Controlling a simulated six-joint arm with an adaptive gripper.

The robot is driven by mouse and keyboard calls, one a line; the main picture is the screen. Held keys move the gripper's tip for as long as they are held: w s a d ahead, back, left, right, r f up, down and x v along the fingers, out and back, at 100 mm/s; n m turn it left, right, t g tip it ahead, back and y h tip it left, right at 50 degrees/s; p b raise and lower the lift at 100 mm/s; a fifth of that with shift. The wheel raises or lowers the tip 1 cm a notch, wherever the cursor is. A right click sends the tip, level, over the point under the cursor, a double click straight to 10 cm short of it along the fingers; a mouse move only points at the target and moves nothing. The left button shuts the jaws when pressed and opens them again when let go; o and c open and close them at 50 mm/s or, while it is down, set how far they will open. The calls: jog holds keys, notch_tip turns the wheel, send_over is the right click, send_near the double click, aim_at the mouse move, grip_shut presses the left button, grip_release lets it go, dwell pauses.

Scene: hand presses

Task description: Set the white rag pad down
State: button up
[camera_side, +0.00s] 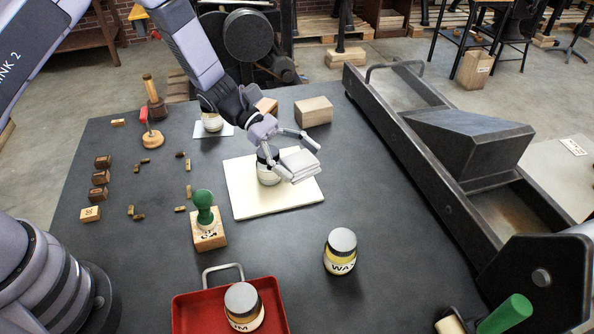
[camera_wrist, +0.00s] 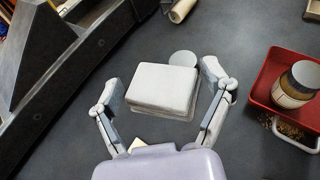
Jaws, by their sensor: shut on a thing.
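The white rag pad (camera_side: 299,162), a thick folded pale block, is held between the fingers of my gripper (camera_side: 302,160) in the side view. In the wrist view the pad (camera_wrist: 162,86) lies between the two fingertips of my gripper (camera_wrist: 165,82), which is shut on it. The pad appears raised above the table; its exact height is unclear. In the side view it overlaps the right part of a white board (camera_side: 250,205).
A WAX jar (camera_side: 340,252) stands nearer the side camera; its grey lid (camera_wrist: 183,58) peeks past the pad. A red tray (camera_side: 185,314) holds another jar (camera_side: 243,306). A green-handled stamp (camera_side: 206,226) stands left of the board. The black press (camera_side: 440,160) borders the right.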

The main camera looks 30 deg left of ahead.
jog(key=w+a+n+t, duration=0.3)
jog(key=a+t, duration=0.1)
jog(key=a, duration=1)
jog(key=n+t+y, duration=0.4)
jog(key=n+t, duration=0.3)
send_over(158, 180)
notch_tip(158, 180, down, 13)
jog(key=shift+a+f, duration=0.1)
jog(key=shift+f, duration=2.1)
jog(key=shift+f, duration=0.15)
jog(key=o, duration=0.9)
